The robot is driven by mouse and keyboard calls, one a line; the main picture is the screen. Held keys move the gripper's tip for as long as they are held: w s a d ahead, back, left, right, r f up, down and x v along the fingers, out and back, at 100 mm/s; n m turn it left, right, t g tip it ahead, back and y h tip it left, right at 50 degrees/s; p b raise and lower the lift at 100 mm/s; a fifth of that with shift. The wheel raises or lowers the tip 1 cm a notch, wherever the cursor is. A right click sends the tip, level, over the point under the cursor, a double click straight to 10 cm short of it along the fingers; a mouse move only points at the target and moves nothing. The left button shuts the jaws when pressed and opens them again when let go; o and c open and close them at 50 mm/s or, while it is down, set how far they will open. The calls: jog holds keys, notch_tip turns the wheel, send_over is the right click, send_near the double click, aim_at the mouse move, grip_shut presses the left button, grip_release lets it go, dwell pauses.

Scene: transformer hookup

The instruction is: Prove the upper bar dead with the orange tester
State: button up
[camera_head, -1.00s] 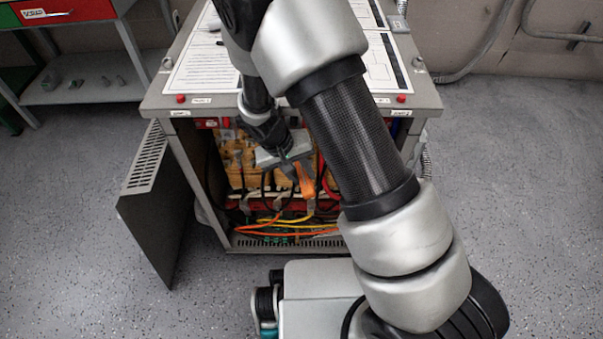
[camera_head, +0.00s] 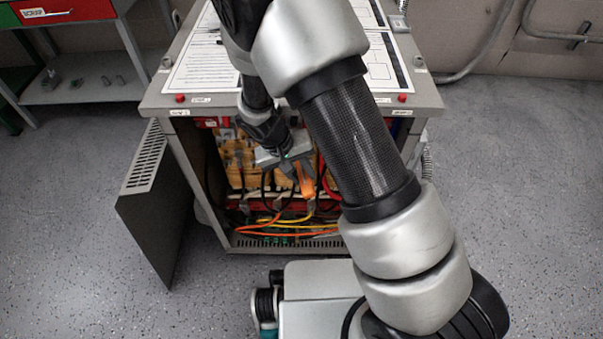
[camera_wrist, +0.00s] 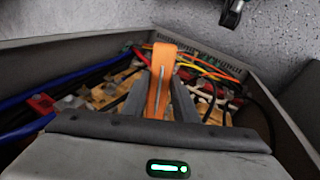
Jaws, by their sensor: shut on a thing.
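The orange tester (camera_head: 305,180) is in my gripper (camera_head: 296,168), inside the open front of the grey cabinet (camera_head: 437,108). In the wrist view the tester (camera_wrist: 160,75) stands between the two grey fingers of my gripper (camera_wrist: 160,98), which are shut on it. Its far end reaches past the fingertips toward the wiring. Tan terminal blocks (camera_head: 235,172) fill the back of the cabinet. I cannot tell which part is the upper bar, or whether the tester touches anything; my arm and gripper hide much of the interior.
The cabinet door (camera_head: 145,205) stands open at the left. Orange and yellow cables (camera_head: 285,222) hang low in the cabinet, and blue cables (camera_wrist: 60,92) show in the wrist view. A shelf bench (camera_head: 85,90) stands at the back left. The floor at right is clear.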

aim_at(306, 188)
jog(key=shift+w+d+r, duration=0.15)
jog(key=shift+w+r, duration=0.05)
jog(key=shift+w, duration=0.2)
jog(key=shift+w+d+r, duration=0.15)
jog(key=shift+w, duration=0.25)
jog(key=shift+s+a+f, duration=0.15)
jog(key=shift+s, duration=2.45)
